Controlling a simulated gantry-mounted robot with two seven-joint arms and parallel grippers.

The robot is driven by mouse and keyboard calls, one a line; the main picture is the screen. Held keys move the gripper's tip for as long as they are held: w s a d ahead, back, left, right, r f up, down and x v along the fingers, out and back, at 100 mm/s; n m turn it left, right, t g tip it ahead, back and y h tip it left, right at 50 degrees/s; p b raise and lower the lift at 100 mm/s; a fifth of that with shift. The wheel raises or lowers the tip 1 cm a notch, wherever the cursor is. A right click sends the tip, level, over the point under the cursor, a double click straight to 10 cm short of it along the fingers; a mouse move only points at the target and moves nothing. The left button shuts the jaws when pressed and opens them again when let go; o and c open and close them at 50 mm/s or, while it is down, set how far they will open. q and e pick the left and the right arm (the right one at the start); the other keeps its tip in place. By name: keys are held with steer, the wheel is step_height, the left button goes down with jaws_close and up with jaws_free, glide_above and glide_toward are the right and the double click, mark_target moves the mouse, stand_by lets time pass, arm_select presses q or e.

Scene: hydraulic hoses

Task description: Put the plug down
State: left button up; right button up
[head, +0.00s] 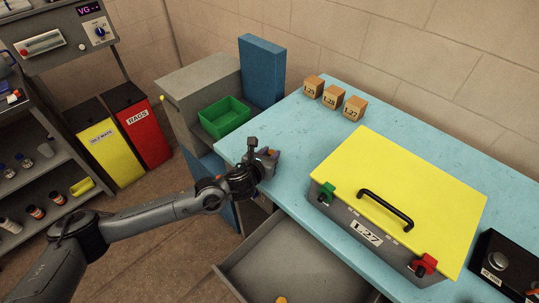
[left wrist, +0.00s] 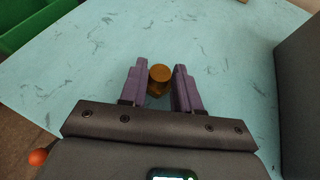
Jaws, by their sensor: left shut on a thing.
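My left gripper (head: 268,158) is over the left end of the blue worktable (head: 300,120). In the left wrist view its purple fingers (left wrist: 160,82) are shut on a brass-coloured plug (left wrist: 159,74), whose round top shows between them. The blue tabletop (left wrist: 215,45) is below the plug; I cannot tell whether the plug touches it. The plug is hidden in the head view. My right gripper is not in view.
A grey case with a yellow lid (head: 425,190), labelled 1.27, stands right of the gripper. Several small labelled wooden blocks (head: 333,97) are at the back. A green bin (head: 224,117) is at the left. A drawer (head: 300,262) hangs open in front.

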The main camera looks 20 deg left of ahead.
arm_select(q)
steer(key=shift+f, duration=0.15)
steer(key=o, duration=1.1)
steer(key=shift+r, duration=0.3)
steer(key=v, duration=1.2)
steer(key=shift+f, duration=0.15)
